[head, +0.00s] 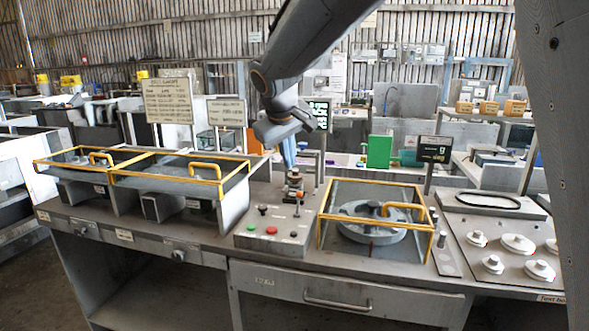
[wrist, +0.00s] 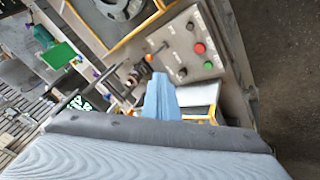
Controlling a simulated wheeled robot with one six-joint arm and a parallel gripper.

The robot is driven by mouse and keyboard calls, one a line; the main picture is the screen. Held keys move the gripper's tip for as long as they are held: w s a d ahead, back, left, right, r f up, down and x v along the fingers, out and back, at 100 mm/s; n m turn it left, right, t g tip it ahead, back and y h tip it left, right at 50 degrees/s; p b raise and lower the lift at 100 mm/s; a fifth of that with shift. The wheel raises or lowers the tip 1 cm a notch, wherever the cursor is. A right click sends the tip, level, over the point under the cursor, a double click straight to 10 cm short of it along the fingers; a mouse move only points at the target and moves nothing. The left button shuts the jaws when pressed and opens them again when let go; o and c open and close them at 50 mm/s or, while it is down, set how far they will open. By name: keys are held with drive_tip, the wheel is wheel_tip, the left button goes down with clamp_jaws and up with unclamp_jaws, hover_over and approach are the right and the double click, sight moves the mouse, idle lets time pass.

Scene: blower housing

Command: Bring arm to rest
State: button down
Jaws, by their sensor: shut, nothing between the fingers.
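My gripper (head: 288,152) hangs from my arm above the middle of the bench in the head view. Its pale blue fingers are together and empty, pointing down just above and behind the control panel (head: 273,235). In the wrist view the blue fingers of my gripper (wrist: 160,88) also show together, with nothing between them. The panel with red and green buttons lies beyond them in that view (wrist: 190,55). Whether the fingertips touch the small dark fitting (head: 294,182) below them cannot be told; they appear apart from it.
A yellow-framed clear guard (head: 322,222) covers a round grey housing (head: 372,222) right of the panel. Yellow-edged covers (head: 165,172) stand at left. Several pale knobbed discs (head: 517,243) sit on a plate at right. A small display (head: 434,149) and a green box (head: 379,151) stand behind.

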drive_tip(key=s+d+f+m+g, duration=0.3)
drive_tip(key=s+d+f, duration=0.8)
drive_tip(key=d+f, duration=0.1)
drive_tip(key=s+d+f+m+g, duration=0.1)
drive_tip(key=s+d+f, duration=0.3)
drive_tip(key=s, duration=0.5)
drive_tip(key=s+d+f+m+g, duration=0.1)
drive_tip(key=s+d+f+m, duration=0.2)
drive_tip(key=s, duration=0.7)
wheel_tip(320, 180, down, 4)
drive_tip(key=shift+d+r+g+y, duration=0.1)
drive_tip(key=shift+d+g+y, duration=0.3)
drive_tip(key=shift+d, duration=0.55)
